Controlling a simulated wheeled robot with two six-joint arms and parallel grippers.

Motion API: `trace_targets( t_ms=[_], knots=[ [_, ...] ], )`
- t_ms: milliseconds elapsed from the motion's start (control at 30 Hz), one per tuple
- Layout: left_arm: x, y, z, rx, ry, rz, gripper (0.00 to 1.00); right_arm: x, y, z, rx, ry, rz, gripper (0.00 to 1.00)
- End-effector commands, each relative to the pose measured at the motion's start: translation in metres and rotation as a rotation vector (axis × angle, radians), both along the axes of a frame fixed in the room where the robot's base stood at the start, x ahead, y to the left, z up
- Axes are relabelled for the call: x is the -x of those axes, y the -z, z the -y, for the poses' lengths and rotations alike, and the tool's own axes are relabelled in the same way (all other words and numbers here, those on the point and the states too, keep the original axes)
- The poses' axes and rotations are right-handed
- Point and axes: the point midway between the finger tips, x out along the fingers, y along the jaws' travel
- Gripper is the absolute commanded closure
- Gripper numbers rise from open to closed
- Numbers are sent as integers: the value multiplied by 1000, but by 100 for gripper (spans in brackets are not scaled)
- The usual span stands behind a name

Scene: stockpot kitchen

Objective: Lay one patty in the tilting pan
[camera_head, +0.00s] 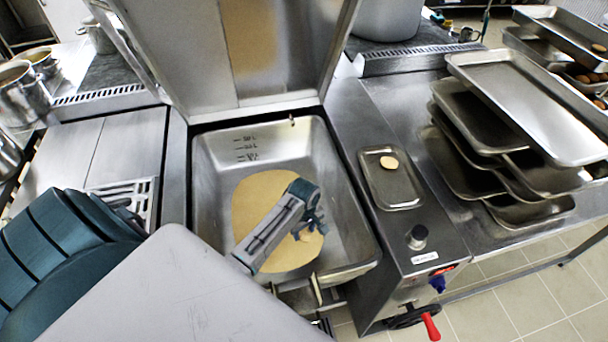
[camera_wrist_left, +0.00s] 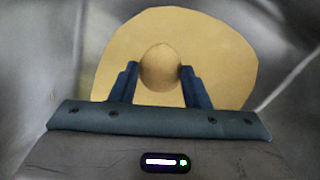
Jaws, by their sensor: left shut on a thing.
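The tilting pan (camera_head: 348,225) stands open in the middle of the head view, its lid (camera_head: 205,60) raised behind it. A tan oil-like pool (camera_head: 255,195) lies on its floor. My left gripper (camera_head: 312,226) reaches over this pool, inside the pan's outline. In the left wrist view it is shut on a round tan patty (camera_wrist_left: 160,68), held between the two blue fingers above the pool. The patty blends with the pool in the head view, and its height above the floor is hard to tell. Another patty (camera_head: 389,162) lies on a small tray (camera_head: 395,193) right of the pan. My right gripper is out of view.
Several steel trays (camera_head: 535,100) are stacked on the right counter, with round brown items (camera_head: 585,78) in a tray behind. A knob (camera_head: 418,236) sits before the small tray. Pots (camera_head: 20,95) stand at far left.

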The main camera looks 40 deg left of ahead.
Motion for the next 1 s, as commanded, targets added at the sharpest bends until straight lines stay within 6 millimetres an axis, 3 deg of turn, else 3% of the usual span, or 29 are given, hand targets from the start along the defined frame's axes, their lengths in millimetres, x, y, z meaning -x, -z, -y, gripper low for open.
trace_targets(
  t_ms=[500, 1000],
  knots=[
    [0, 59, 0, 0, -1, 0, 80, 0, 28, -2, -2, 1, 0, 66],
    [0, 67, 0, 0, 0, 1, 80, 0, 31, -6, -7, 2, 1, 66]
  ],
)
